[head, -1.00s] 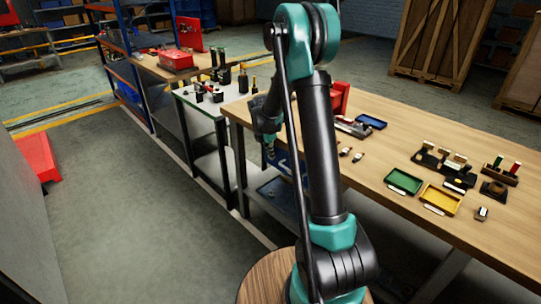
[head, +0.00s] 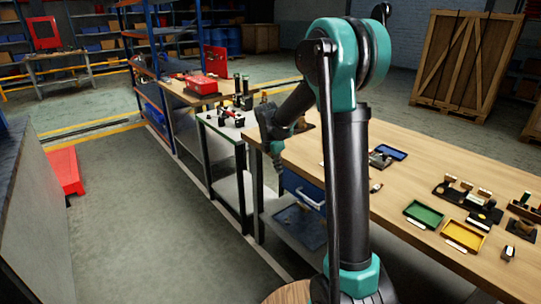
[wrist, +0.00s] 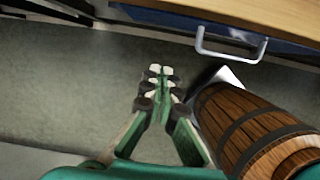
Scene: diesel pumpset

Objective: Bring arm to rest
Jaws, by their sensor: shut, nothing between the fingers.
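My arm, teal and black, rises in the middle of the head view and bends over toward the workbench. My gripper (wrist: 160,75) shows in the wrist view with its fingertips together and nothing between them. It is above the grey floor, beside a wooden barrel (wrist: 245,125) and in front of the bench's blue drawer (wrist: 275,50) with its metal handle. In the head view the gripper (head: 277,160) hangs at the bench's front edge, small and partly unclear.
The wooden workbench (head: 420,170) holds a green tray (head: 424,214), a yellow tray (head: 462,235), a blue tray (head: 391,152) and small stands. A smaller table (head: 218,128) stands beyond it. A red object (head: 66,172) lies at left. The aisle floor (head: 120,220) is clear.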

